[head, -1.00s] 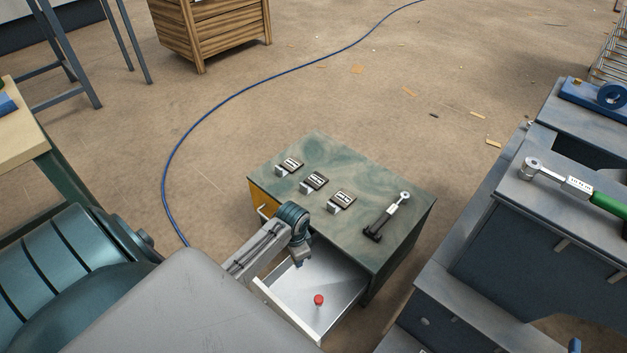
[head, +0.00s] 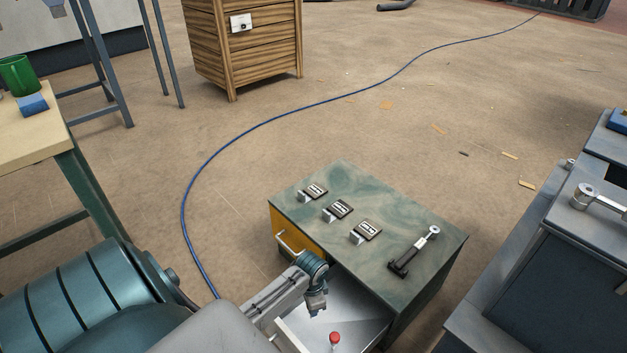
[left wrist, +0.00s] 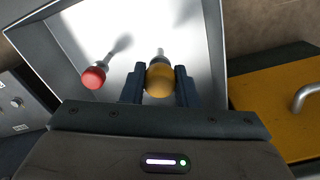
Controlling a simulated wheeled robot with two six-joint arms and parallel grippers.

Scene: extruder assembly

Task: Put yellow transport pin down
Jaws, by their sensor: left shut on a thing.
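The yellow transport pin (left wrist: 159,80) is between the fingers of my left gripper (left wrist: 160,88) in the left wrist view, with its round yellow head toward the camera and a grey shank beyond. The gripper is shut on it, over the open drawer (left wrist: 72,52). I cannot tell whether the shank touches the drawer floor. In the head view my left gripper (head: 316,308) reaches into the drawer (head: 362,302), and the yellow pin is hidden there. My right gripper is not in view.
The drawer belongs to a green-topped cabinet (head: 340,190) with several labelled small items and a black-and-silver tool (head: 414,250) on top. A yellow closed drawer front (left wrist: 275,100) is beside the open one. A dark machine (head: 545,270) stands to the right.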

